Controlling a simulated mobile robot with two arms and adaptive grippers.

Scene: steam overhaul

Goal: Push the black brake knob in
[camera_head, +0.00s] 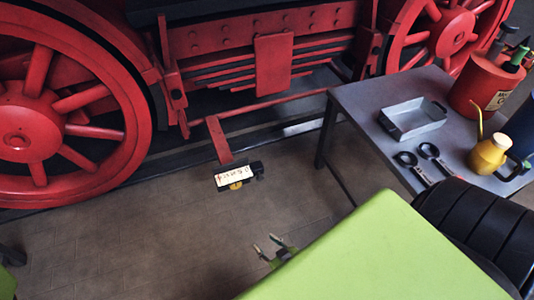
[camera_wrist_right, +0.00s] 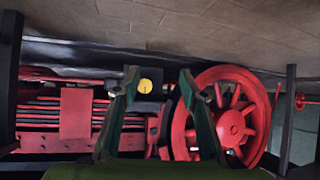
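A small black control box (camera_head: 248,167) with a white label plate (camera_head: 234,176) hangs below a red bracket by the locomotive. A yellow disc (camera_head: 236,185) shows on its underside, and a dark stub (camera_head: 259,177), possibly the black brake knob, at its right end. My right gripper (camera_head: 265,244) is open and empty, apart from the box, nearer to me and lower in the picture. In the right wrist view, the box's yellow disc (camera_wrist_right: 146,86) appears between the two spread fingers (camera_wrist_right: 158,88). The knob is not clearly told apart there.
Red spoked wheels (camera_head: 30,120) and the red frame (camera_head: 273,62) stand behind the box. At right, a grey table (camera_head: 360,98) carries a metal tray (camera_head: 412,119), a yellow oil can (camera_head: 487,156) and a red container (camera_head: 487,82). The brick floor (camera_head: 150,245) left of my gripper is clear.

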